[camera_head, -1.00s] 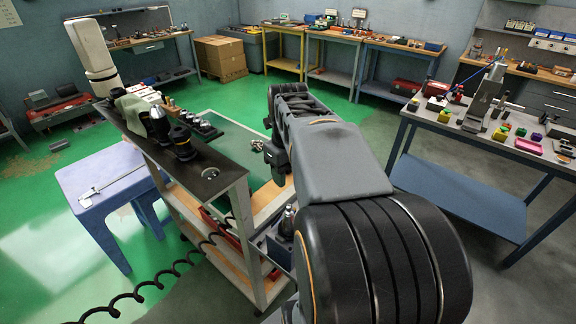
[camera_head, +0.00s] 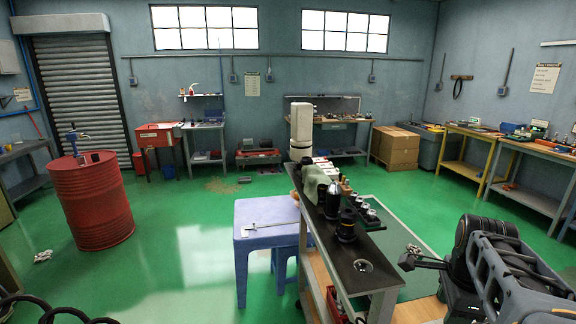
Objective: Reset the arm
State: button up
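My arm (camera_head: 505,270) shows at the lower right of the head view, folded, beside the tooling cart (camera_head: 385,275). What looks like my gripper (camera_head: 408,259) points left over the cart's right side. It is small and dark there, and I cannot tell whether its fingers are open or shut. I see nothing clearly held in it. Black tool holders (camera_head: 346,225) and a grey-green cloth (camera_head: 316,182) are on the cart's dark top shelf.
A blue stool (camera_head: 267,212) with a caliper on it stands left of the cart. A red drum (camera_head: 92,203) stands at the far left. Cardboard boxes (camera_head: 396,147) and workbenches line the back and right. Green floor between drum and stool is mostly free.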

jog(key=s+a+f+n+t, duration=0.1)
jog(key=a+f+n, duration=0.1)
jog(key=a+n, duration=0.5)
jog(key=s+a+f+n+t, duration=0.1)
jog(key=a+f+n+t, duration=0.1)
jog(key=a+n, duration=0.6)
jog(key=shift+s+f+n+y, duration=0.3)
jog(key=shift+s+n, duration=0.1)
jog(key=shift+n, duration=2.9)
